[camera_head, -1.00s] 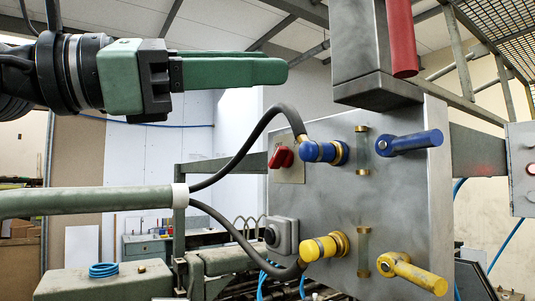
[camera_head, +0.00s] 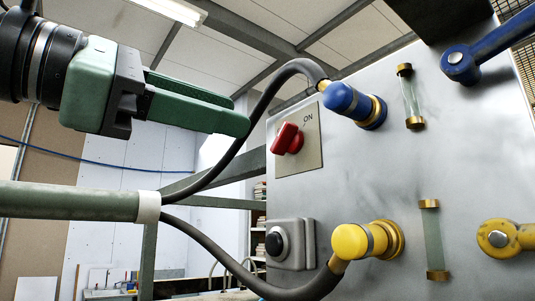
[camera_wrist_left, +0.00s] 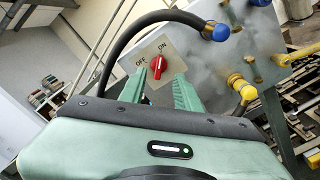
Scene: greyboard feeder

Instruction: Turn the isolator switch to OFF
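The isolator switch is a red knob (camera_head: 287,139) on a pale square plate (camera_head: 312,150) fixed to the upper left of a grey metal panel (camera_head: 400,165). In the left wrist view the red knob (camera_wrist_left: 158,67) points toward the ON mark, with OFF printed to its left. My left gripper (camera_head: 240,112) is left of the switch in the head view, apart from it. In the left wrist view its two green fingers (camera_wrist_left: 160,95) are spread, with the knob beyond the gap between them. It is open and empty. My right gripper is not in view.
A black hose runs from the blue fitting (camera_head: 352,103) past the switch's left side, close to my left gripper. A second hose joins the yellow fitting (camera_head: 365,240). A grey box with a black button (camera_head: 276,243) sits below the switch. A green pipe (camera_head: 70,201) crosses at left.

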